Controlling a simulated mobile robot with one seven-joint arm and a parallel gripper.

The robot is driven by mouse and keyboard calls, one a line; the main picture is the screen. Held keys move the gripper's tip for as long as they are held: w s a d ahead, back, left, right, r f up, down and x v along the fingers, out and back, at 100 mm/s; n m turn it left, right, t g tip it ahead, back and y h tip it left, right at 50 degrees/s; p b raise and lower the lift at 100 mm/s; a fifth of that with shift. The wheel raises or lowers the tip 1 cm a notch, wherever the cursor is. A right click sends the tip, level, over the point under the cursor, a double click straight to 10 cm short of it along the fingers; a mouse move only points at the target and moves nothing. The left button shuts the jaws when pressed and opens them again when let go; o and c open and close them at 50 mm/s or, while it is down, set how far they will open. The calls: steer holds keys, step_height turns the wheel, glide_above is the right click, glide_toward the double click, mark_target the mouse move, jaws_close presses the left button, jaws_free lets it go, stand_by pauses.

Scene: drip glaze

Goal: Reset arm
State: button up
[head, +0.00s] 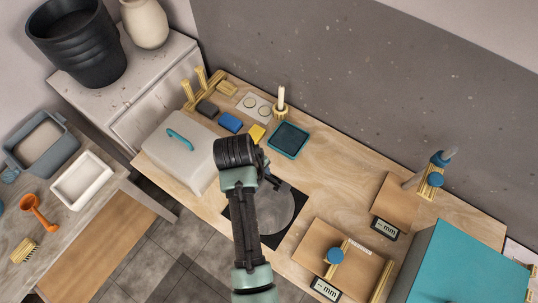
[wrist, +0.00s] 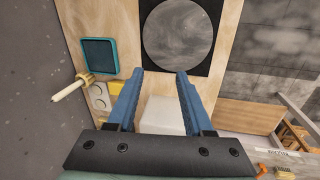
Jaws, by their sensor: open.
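My gripper (wrist: 155,98) is open, with its two blue fingers apart and nothing held between them in the wrist view. It hangs above the wooden worktop (head: 325,183). In the head view my arm hides most of the gripper. A grey round disc (wrist: 186,35) on a black square lies on the worktop beyond the fingertips. It also shows beside my arm in the head view (head: 283,212). A pale box with a blue handle (head: 185,148) stands left of my arm, and part of it shows between the fingers in the wrist view.
A teal tray (head: 288,140), a candle-like white rod on a stand (head: 281,100) and small blue, dark and yellow blocks sit at the worktop's back. Two wooden boards with gauges and a large teal box (head: 470,265) stand at right. A side table holds a white tray (head: 82,181).

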steer(key=shift+w, duration=0.1)
steer(key=w+r+m+t+b, duration=0.1)
steer(key=w+r+t+b, duration=0.25)
steer(key=w+r, duration=0.35)
steer(key=w+r+m+t+y+b, duration=0.1)
steer(key=w+r+m+t+b, duration=0.25)
steer(key=r, duration=0.75)
steer(key=w+r+m+t+b, duration=0.1)
steer(key=w+r+t+b, duration=0.2)
steer(key=w+r+t, duration=0.55)
steer(key=s+r+m+t+b, duration=0.2)
steer(key=s+r+t, duration=0.3)
steer(key=s+r, duration=0.5)
steer(key=s+r+m+t+b, duration=0.2)
steer(key=s+r+t, duration=0.3)
steer(key=s+r, duration=0.6)
step_height(320, 180, up, 7)
steer(key=shift+s+f+y+b, duration=0.25)
steer(key=shift+y+b, duration=0.15)
steer(key=shift+b, duration=0.25)
